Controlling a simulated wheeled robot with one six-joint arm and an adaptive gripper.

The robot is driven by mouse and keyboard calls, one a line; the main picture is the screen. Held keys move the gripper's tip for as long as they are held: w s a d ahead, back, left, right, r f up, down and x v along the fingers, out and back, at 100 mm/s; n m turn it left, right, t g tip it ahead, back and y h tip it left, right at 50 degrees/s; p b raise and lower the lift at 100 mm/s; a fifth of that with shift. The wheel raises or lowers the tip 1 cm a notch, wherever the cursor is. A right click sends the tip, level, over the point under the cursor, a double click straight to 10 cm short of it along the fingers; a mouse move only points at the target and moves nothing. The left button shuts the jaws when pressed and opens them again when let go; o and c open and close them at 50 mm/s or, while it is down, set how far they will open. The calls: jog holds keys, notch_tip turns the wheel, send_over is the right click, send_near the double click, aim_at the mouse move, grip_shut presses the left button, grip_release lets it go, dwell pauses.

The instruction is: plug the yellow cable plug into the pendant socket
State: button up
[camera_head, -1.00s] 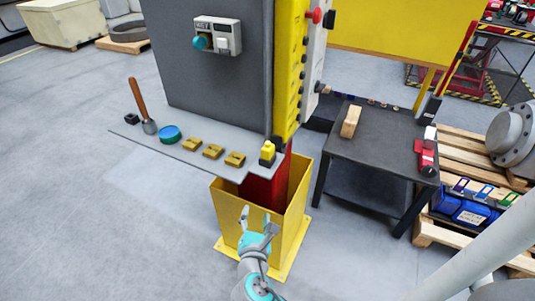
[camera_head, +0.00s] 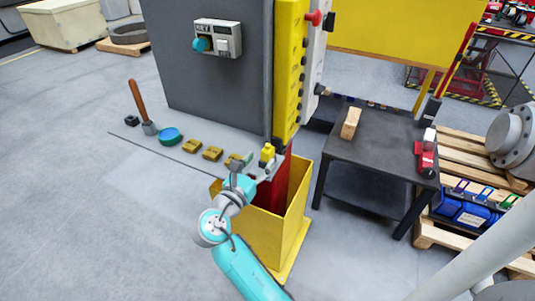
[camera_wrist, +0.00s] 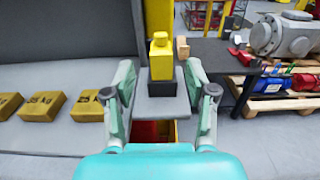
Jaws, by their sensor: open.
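The yellow cable plug (camera_head: 267,152) stands upright at the right end of the grey shelf, in a black base. In the wrist view the plug (camera_wrist: 161,58) is ahead, near the centre between my fingers. My gripper (camera_head: 252,168) is open and empty, just in front of the plug; its fingers (camera_wrist: 160,78) spread to either side in the wrist view. I cannot tell whether they touch the plug. A tall yellow panel with black buttons (camera_head: 288,75) rises behind the plug, probably the pendant. I cannot make out its socket.
A yellow bin (camera_head: 272,238) stands below. A dark table (camera_head: 370,146) with a wooden block (camera_head: 350,123) is at right.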

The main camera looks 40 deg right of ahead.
aim_at(265, 156)
jog(key=shift+f+x, duration=0.2)
jog(key=shift+x, duration=2.65)
jog(key=shift+s, duration=0.15)
grip_shut()
